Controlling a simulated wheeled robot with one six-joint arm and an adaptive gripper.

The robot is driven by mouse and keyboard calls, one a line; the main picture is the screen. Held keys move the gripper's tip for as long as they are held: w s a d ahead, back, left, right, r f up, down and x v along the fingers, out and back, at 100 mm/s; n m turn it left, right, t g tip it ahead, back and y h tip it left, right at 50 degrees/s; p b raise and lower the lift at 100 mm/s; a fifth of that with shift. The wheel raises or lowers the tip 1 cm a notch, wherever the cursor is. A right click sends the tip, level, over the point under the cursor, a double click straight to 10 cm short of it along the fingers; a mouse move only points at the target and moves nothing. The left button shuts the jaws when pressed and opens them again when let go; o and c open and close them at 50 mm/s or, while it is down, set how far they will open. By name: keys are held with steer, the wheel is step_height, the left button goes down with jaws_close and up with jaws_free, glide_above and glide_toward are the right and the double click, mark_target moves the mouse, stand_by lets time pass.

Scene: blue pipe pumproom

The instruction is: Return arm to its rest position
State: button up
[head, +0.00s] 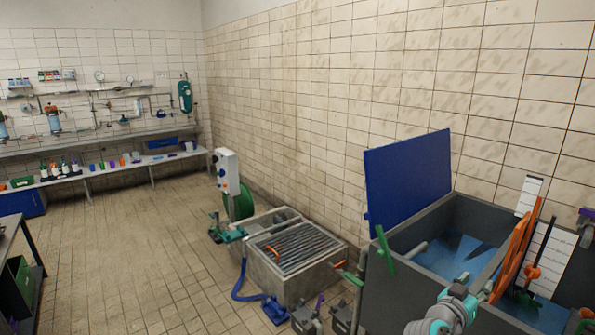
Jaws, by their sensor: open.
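Part of my arm (441,313), grey with teal caps, shows at the bottom right, in front of the open grey tank. I cannot make out my gripper's fingers in the head view, so whether it holds anything does not show. The arm part overlaps the tank's near wall in the picture; whether it touches cannot be told.
The grey tank (385,298) has a raised blue lid (408,182) and orange and green long-handled tools leaning at its right. A low concrete basin (312,277) with a grate stands left of it. A blue hose (239,280) lies beside it.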

steer(key=s+a+f+n+t+y, duration=0.1)
steer(key=s+a+f+n+y, duration=0.1)
steer(key=s+a+f, duration=0.35)
steer(key=s+a+f+n+t+y, duration=0.1)
steer(key=s+a+f+n+y, duration=0.15)
steer(key=f, duration=0.65)
steer(key=s+a+f+n+y, duration=0.1)
steer(key=s+a+f+y, duration=0.15)
steer(key=s, duration=0.25)
steer(key=s+a+f+n+t+y, duration=0.1)
steer(key=s+a+f, duration=0.25)
steer(key=s, duration=0.25)
steer(key=s+a+f+n+y, duration=0.1)
steer(key=s+a+f+y, duration=0.15)
steer(key=s, duration=0.25)
steer(key=s+a+r+y, duration=0.1)
steer(key=s+a+r, duration=0.1)
steer(key=s, duration=0.8)
steer(key=s+a+r+y, duration=0.1)
steer(key=s+a+r, duration=0.2)
steer(key=s, duration=0.7)
steer(key=s+a+r+y, duration=0.1)
steer(key=s+r, duration=0.3)
steer(key=s, duration=0.6)
steer(key=shift+a+n+t+y, duration=0.35)
steer(key=shift+a+t, duration=0.05)
steer(key=shift+a, duration=0.35)
steer(key=shift+r, duration=0.1)
